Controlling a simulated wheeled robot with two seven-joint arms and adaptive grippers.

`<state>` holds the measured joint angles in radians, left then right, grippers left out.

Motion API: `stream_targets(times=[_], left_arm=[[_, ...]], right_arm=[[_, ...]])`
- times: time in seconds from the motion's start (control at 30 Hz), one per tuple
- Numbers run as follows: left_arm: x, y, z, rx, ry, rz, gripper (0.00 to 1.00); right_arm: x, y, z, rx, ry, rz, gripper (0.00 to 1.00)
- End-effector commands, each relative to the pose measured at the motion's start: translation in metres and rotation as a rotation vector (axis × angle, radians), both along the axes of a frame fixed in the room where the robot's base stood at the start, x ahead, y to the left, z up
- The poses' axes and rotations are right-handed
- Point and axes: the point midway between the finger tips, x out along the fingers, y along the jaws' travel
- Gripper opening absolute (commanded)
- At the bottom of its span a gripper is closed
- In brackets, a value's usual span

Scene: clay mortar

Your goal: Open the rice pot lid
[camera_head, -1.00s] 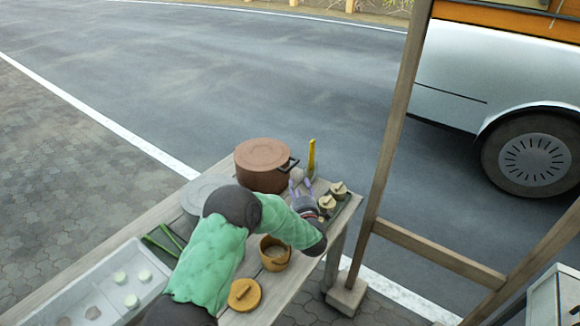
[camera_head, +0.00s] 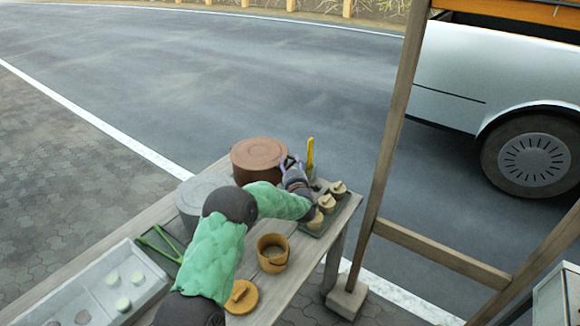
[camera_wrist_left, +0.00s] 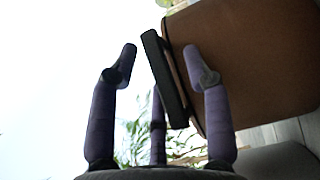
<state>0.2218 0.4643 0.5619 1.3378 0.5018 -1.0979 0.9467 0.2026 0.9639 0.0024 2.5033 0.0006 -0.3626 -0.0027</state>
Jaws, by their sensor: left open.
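A large brown pot (camera_head: 245,176) with a flat brown lid (camera_head: 260,153) stands on the wooden table, the lid resting on top. My left gripper (camera_head: 291,162) is at the pot's right side, where its fingers cover the handle in the head view. In the left wrist view, the pot's brown wall (camera_wrist_left: 255,60) fills the upper right. Its black handle (camera_wrist_left: 167,80) lies between the open purple fingers of my left gripper (camera_wrist_left: 162,58), with a visible gap to the left finger. Whether the right finger touches it, I cannot tell. My right gripper is out of view.
A grey pot (camera_head: 188,200) stands left of the brown one. A small tan pot (camera_head: 262,243) and its round lid (camera_head: 240,297) are nearer. Lidded cups stand on a dark tray (camera_head: 335,212) at right, and a yellow upright item (camera_head: 310,152) is behind my gripper.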

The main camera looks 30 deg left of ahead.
Motion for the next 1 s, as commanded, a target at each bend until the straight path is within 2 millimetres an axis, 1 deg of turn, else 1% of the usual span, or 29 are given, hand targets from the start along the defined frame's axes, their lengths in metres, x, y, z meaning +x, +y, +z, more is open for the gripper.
stream_targets(times=[0.23, 0.27, 0.3, 0.37, 0.4, 0.43, 0.63, 0.77, 0.87, 1.0], left_arm=[[0.001, 0.001, 0.0, 0.0, 0.0, 0.0, 0.49], [0.001, 0.001, 0.0, 0.0, 0.0, 0.0, 0.46], [0.001, 0.001, 0.0, 0.0, 0.0, 0.0, 0.35], [0.001, 0.001, 0.0, 0.0, 0.0, 0.0, 0.18], [0.001, 0.001, 0.0, 0.0, 0.0, 0.0, 0.07], [0.001, 0.0, 0.0, 0.0, 0.0, 0.0, 0.0], [0.001, 0.0, 0.001, -0.001, 0.001, 0.0, 0.0], [0.001, 0.0, 0.005, -0.012, 0.002, -0.001, 0.0], [0.001, 0.0, 0.013, -0.035, 0.003, 0.0, 0.0], [0.001, 0.0, 0.031, -0.091, 0.006, 0.0, 0.0]], right_arm=[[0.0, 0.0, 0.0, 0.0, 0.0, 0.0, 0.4], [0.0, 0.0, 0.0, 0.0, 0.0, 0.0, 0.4], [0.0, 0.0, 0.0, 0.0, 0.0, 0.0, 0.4], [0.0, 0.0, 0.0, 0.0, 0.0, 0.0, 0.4], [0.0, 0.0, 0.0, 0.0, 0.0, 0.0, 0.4], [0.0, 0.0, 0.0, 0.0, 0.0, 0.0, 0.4], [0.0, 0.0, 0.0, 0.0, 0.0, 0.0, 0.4], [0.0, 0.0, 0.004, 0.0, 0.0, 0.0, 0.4], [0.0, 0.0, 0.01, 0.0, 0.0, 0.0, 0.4], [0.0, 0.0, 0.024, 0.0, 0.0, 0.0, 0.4]])
